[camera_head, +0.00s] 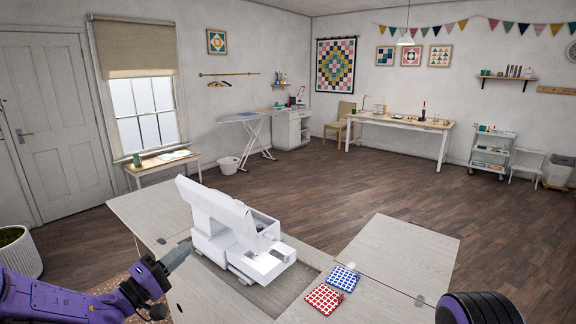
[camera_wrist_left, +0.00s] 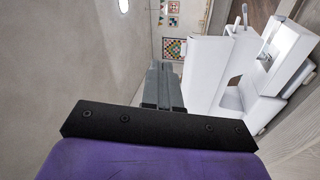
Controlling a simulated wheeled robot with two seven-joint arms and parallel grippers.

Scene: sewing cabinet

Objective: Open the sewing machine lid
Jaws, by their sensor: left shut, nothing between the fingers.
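A white sewing machine (camera_head: 268,262) sits in the opening of a pale wooden cabinet (camera_head: 408,243). A broad white panel, apparently its lid (camera_head: 215,208), stands raised and tilted along the machine's left side. In the left wrist view the lid (camera_wrist_left: 206,72) is upright, with the machine's open top (camera_wrist_left: 262,70) to its right. My left gripper (camera_head: 184,250) is shut and empty, just left of the machine, low beside the lid. Its fingers also show in the left wrist view (camera_wrist_left: 162,80); I cannot tell whether they touch the lid. My right gripper is out of view.
A red patterned fabric stack (camera_head: 324,298) and a blue one (camera_head: 343,278) lie on the cabinet right of the machine. The right leaf is otherwise clear. A planter (camera_head: 20,255) stands at far left. Open floor (camera_head: 340,185) lies beyond the cabinet.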

